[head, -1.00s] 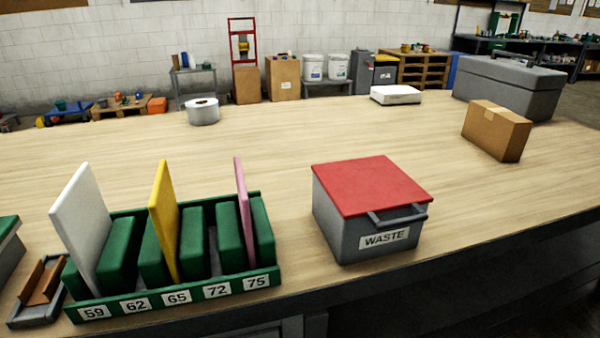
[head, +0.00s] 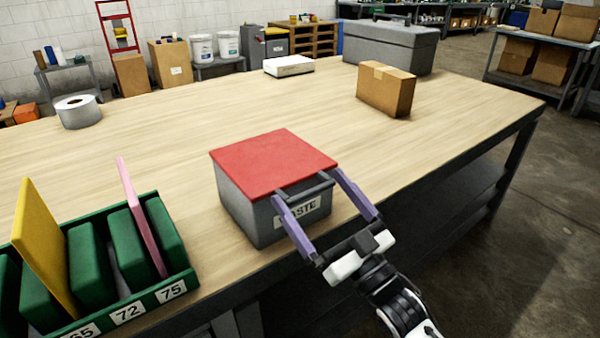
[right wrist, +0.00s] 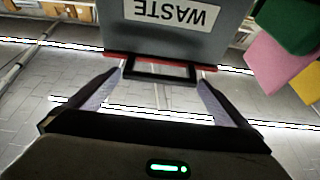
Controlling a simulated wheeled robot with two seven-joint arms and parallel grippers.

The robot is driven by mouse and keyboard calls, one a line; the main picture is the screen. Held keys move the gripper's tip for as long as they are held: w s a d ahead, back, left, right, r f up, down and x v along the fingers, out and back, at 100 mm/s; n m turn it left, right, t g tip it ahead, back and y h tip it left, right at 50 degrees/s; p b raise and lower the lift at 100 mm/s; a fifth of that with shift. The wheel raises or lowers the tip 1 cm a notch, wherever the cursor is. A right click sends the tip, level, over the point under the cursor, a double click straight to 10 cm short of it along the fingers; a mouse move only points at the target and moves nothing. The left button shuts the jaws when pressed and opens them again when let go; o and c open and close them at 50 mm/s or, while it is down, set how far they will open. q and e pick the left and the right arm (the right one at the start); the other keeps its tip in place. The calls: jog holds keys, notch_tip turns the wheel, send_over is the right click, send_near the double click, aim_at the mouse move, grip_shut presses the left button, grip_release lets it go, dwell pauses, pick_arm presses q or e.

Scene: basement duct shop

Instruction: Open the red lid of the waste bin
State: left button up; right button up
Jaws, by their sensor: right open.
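The waste bin (head: 237,208) is a grey box with a WASTE label, on the bench near its front edge. Its red lid (head: 272,160) lies flat and shut on top. A dark bar handle (head: 306,190) sticks out at the lid's front; it also shows in the right wrist view (right wrist: 160,73), where the bin appears upside down. My right gripper (head: 307,186) is open at the front of the bin, one finger near each end of the handle. I cannot tell whether the fingers touch it. My left gripper is not in view.
A green rack (head: 185,287) with upright yellow and pink panels stands left of the bin. A cardboard box (head: 385,92), a grey case (head: 390,48), a white box (head: 288,66) and a tape roll (head: 78,112) stand farther back. The bench (head: 450,130) right of the bin is clear.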

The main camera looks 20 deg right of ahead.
aim_at(300, 173)
jog(key=x, duration=0.5)
jog(key=shift+w+a, duration=0.1)
jog(key=shift+w, duration=0.15)
jog(key=c, duration=1.3)
jog(key=shift+r, duration=0.15)
jog(key=shift+c, duration=0.3)
